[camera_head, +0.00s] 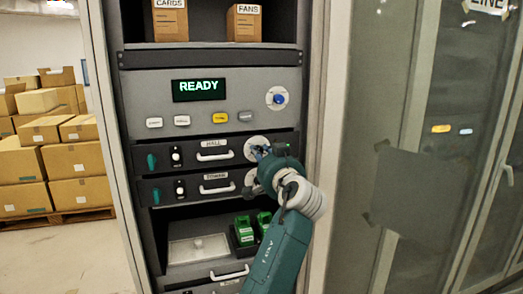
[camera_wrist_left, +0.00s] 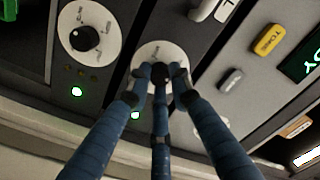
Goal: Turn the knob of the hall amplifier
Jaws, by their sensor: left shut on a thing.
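The hall amplifier (camera_head: 222,147) is a dark rack unit with a "HALL" label, a pale handle, a switch and a teal part at its left. Its white dial (camera_head: 250,144) is at the unit's right end and is partly covered by my left gripper (camera_head: 263,152). In the left wrist view the fingers of the left gripper (camera_wrist_left: 161,78) are closed around the small dark knob (camera_wrist_left: 162,73) in the middle of the white dial (camera_wrist_left: 150,49). The fingers hide most of the knob, so its pointer cannot be read. My right gripper is not in view.
A similar unit (camera_head: 215,189) sits just below; its black knob (camera_wrist_left: 84,38) shows in the left wrist view. Above are a "READY" display (camera_head: 198,90), several buttons and a blue knob (camera_head: 279,99). Green devices (camera_head: 244,232) stand below. A glass door (camera_head: 410,200) is at right.

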